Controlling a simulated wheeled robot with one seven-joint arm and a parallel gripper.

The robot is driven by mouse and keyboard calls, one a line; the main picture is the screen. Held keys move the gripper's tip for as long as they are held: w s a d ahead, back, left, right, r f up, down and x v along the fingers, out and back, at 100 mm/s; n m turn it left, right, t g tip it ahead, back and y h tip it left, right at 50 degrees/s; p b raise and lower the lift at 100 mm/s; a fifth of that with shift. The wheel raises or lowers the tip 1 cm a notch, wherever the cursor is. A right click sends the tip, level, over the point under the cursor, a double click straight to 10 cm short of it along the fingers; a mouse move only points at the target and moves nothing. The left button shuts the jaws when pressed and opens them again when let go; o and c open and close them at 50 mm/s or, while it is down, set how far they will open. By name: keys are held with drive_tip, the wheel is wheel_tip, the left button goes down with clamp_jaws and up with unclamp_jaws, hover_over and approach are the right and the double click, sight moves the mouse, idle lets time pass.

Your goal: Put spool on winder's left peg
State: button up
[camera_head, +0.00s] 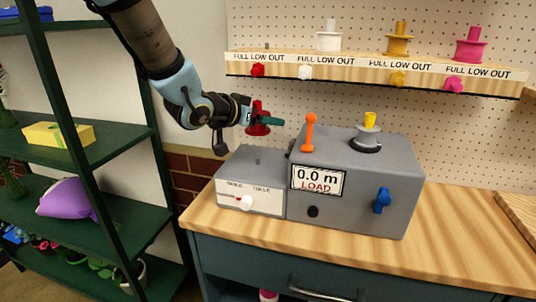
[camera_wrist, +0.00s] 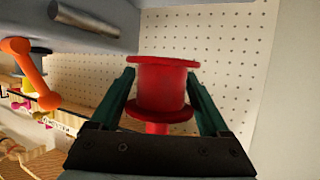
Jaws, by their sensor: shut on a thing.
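My gripper (camera_head: 266,121) is shut on a red spool (camera_head: 259,127) and holds it in the air above the left part of the winder (camera_head: 365,195). In the wrist view the spool (camera_wrist: 162,85) sits between the two green fingers (camera_wrist: 162,100), its flanges showing above and below. The winder's lower left block (camera_head: 248,172) has a short grey peg (camera_head: 258,160) on top, bare and below the spool. A metal rod, apparently this peg, shows at the upper left of the wrist view (camera_wrist: 85,20), apart from the spool.
An orange lever (camera_head: 309,132) stands right of my gripper. A grey holder with a yellow top (camera_head: 369,128) is on the winder's right. A shelf (camera_head: 380,69) above carries white, yellow and pink spools. A dark green rack (camera_head: 110,148) stands at left.

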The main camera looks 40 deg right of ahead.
sight(265, 159)
wheel_tip(265, 159, down, 9)
drive_tip(key=shift+r+p, duration=0.1)
drive_tip(key=shift+p, duration=0.75)
drive_tip(key=shift+f, duration=0.25)
drive_tip(key=o, duration=1.3)
drive_tip(key=shift+c, duration=0.2)
drive_tip(key=shift+r, duration=0.15)
